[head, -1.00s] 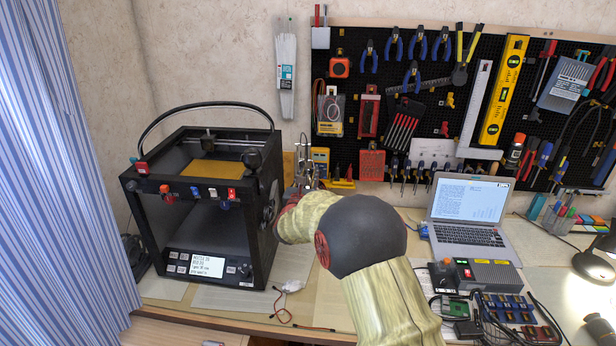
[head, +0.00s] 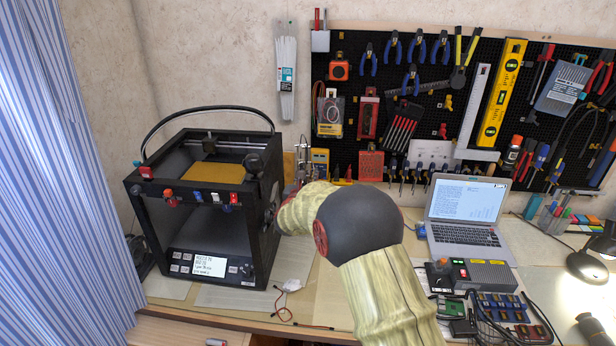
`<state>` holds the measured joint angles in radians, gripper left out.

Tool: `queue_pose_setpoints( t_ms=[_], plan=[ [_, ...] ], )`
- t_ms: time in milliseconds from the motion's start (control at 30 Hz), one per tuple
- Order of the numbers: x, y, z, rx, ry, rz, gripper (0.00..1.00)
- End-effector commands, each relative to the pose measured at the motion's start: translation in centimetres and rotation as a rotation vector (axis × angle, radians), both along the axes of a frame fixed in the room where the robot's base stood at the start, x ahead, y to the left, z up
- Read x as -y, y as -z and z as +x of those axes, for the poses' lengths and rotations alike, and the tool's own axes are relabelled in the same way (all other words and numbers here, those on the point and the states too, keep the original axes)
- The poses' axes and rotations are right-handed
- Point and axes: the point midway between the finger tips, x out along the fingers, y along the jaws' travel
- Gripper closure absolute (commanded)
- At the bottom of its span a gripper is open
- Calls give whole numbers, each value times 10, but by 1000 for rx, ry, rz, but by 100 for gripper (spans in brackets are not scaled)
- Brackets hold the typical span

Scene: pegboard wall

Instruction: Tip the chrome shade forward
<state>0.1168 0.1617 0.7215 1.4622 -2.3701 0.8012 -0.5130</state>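No plainly chrome shade can be made out. At the right edge is a desk lamp (head: 588,266) with a dark head and a bright glow below it, partly cut off by the frame. A thin shiny metal object (head: 303,152) stands behind my arm, its lower part hidden; I cannot tell what it is. My arm reaches away from me to the left, beside the printer's right side.
A black 3D printer (head: 208,215) stands on the left of the desk, close to my arm. An open laptop (head: 466,203), a grey box with buttons (head: 485,274) and cables lie to the right. A pegboard (head: 440,120) of tools covers the wall. Striped curtain (head: 60,170) hangs at left.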

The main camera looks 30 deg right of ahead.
Motion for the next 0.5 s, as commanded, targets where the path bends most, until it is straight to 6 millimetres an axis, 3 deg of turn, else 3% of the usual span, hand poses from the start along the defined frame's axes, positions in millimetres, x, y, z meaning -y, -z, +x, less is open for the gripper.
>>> queue_pose_setpoints(
  t_ms=[300,500],
  plan=[
    [-1,0,0,1,-1,1,57],
    [0,0,0,1,-1,1,56]
  ],
)
